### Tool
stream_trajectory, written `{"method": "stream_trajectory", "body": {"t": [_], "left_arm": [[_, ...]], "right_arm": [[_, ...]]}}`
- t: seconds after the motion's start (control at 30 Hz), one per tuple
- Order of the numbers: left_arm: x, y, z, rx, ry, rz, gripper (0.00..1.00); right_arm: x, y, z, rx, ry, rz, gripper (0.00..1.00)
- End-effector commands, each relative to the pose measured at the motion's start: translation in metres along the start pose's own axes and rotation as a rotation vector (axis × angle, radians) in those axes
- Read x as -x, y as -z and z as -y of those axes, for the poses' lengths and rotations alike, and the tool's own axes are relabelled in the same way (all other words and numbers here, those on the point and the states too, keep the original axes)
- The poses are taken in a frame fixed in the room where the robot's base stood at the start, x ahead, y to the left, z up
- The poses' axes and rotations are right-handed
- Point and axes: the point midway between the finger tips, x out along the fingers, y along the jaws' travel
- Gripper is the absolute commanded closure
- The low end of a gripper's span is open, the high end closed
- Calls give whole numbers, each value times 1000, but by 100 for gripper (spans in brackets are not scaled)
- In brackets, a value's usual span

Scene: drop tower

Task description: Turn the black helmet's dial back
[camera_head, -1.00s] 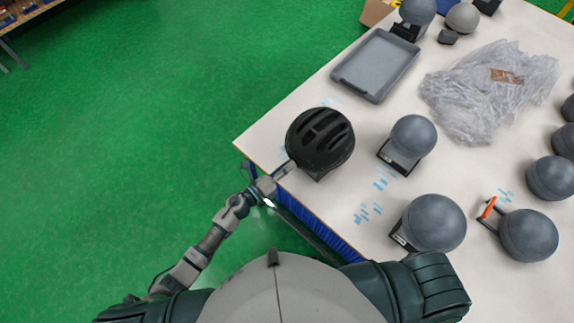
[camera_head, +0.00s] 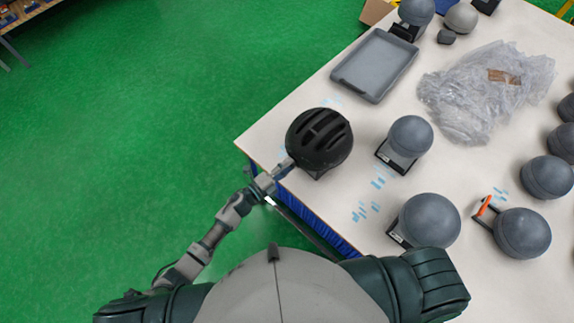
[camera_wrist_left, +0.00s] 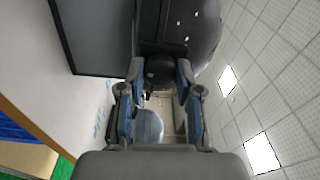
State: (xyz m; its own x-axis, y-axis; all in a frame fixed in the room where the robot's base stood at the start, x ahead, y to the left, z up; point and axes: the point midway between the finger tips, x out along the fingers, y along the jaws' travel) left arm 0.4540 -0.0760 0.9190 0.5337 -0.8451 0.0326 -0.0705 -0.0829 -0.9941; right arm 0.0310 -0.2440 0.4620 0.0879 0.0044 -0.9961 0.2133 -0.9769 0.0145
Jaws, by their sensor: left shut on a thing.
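The black helmet (camera_head: 320,138) sits near the left corner of the white table, on a dark base. My left gripper (camera_head: 287,164) reaches in from the left at the helmet's lower left edge. In the left wrist view the helmet's dark shell (camera_wrist_left: 205,35) fills the top right, and a round black dial (camera_wrist_left: 160,71) lies between the fingertips of my left gripper (camera_wrist_left: 158,80), which is shut on it. The dial is hidden in the head view. My right gripper is out of view.
The table (camera_head: 255,143) also bears a grey tray (camera_head: 375,65), crumpled clear plastic (camera_head: 485,90) and several grey head forms, the nearest being one (camera_head: 410,135) right of the helmet. An orange-handled thing (camera_head: 484,206) lies farther right. Green floor (camera_head: 130,110) is open at left.

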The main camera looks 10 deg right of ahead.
Motion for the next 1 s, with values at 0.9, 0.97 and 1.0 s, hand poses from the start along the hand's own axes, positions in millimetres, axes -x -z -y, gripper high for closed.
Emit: {"method": "stream_trajectory", "body": {"t": [0.9, 0.97, 1.0], "left_arm": [[1, 0, -1, 20, -2, 2, 40], [3, 0, -1, 20, -2, 2, 40], [6, 0, -1, 21, -2, 2, 40]], "right_arm": [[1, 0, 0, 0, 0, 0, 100], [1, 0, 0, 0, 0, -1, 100], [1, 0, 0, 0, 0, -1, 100]]}}
